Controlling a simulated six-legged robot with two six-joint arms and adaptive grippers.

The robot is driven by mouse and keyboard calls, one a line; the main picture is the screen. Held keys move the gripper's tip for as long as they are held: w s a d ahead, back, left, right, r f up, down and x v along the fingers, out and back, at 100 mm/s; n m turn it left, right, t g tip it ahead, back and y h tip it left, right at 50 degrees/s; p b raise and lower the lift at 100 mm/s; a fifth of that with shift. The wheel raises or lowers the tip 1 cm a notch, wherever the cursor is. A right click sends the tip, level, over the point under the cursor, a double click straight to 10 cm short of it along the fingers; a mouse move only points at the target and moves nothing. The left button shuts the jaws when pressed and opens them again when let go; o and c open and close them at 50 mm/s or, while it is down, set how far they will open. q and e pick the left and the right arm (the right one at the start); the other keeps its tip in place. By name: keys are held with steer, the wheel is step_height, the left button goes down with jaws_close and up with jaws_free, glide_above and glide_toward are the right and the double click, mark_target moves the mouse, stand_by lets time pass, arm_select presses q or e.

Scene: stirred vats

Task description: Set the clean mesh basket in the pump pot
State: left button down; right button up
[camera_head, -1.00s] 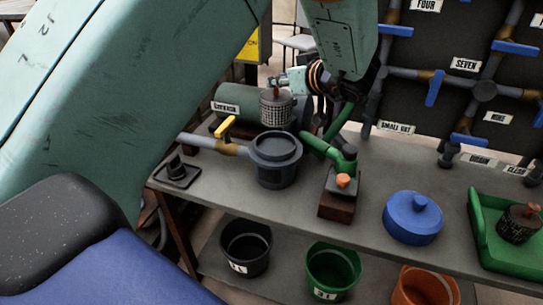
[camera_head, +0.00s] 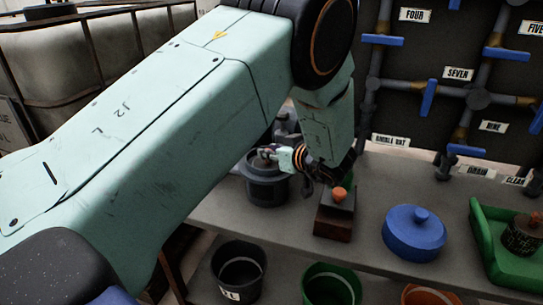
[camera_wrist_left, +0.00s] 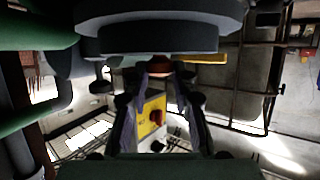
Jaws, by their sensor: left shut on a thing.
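The pump pot (camera_head: 268,190), a dark grey round pot, stands on the bench, its rim partly behind my left gripper. My left gripper (camera_head: 274,155) is at the pot's mouth, shut on the clean mesh basket's knob. The reddish knob (camera_wrist_left: 160,67) shows between the fingertips in the left wrist view, below a large dark round shape. The basket's mesh body is not visible in the head view; how deep it sits in the pot I cannot tell. My right gripper is not in view.
A block with an orange knob (camera_head: 339,195) stands close right of the pot. A blue lid (camera_head: 414,236) and a green tray (camera_head: 487,250) holding a dark basket (camera_head: 521,238) are further right. Buckets (camera_head: 239,272) stand on the lower shelf. A pipe panel (camera_head: 450,70) rises behind.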

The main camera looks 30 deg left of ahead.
arm_select(q)
steer(key=shift+w+a+f, duration=0.15)
steer(key=shift+w+f, duration=0.05)
steer(key=shift+f, duration=0.15)
steer(key=shift+s+f, duration=0.15)
steer(key=shift+f, duration=0.1)
steer(key=c, duration=1.3)
jaws_free()
steer(key=shift+f, duration=0.1)
steer(key=shift+o, duration=1.1)
